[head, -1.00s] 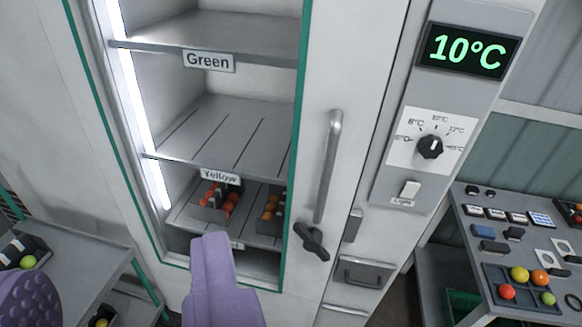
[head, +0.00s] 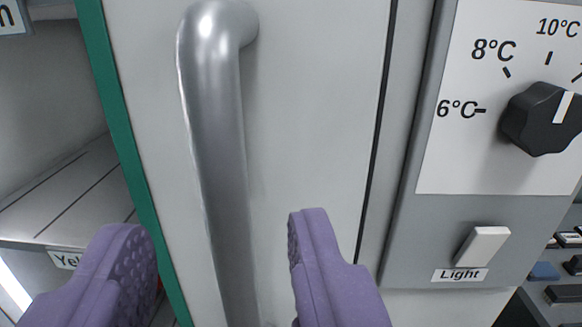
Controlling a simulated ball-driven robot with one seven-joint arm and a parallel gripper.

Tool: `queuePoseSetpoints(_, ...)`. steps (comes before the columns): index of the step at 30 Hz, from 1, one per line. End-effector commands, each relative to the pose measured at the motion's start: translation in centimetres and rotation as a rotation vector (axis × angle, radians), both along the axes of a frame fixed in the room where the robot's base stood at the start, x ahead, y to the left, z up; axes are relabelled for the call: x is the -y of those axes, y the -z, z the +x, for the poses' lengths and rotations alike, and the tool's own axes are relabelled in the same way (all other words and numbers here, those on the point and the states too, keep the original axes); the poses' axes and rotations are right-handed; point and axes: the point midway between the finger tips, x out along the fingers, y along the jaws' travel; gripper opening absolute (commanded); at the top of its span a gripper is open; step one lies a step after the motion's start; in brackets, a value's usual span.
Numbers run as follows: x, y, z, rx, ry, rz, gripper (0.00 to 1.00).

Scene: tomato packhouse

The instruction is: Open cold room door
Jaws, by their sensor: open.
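My gripper (head: 220,235) is open, with one purple finger to each side of the handle in the picture. I cannot tell how far the fingers are from the bar. The door's right edge shows as a dark line, and the door looks shut. The handle's lower end is out of view.
Right of the door is a grey control panel (head: 405,240) with a black temperature knob (head: 540,118) and a white light switch (head: 483,246). A table with small items is partly visible at the lower right.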

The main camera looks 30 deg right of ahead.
Motion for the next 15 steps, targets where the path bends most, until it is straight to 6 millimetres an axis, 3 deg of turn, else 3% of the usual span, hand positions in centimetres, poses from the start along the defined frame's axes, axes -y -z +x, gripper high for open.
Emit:
queuePoseSetpoints(9,2.0,0.1,4.9,0.000,-0.002,0.000,0.46)
queuePoseSetpoints(15,2.3,0.0,5.8,0.000,-0.003,0.001,0.46)
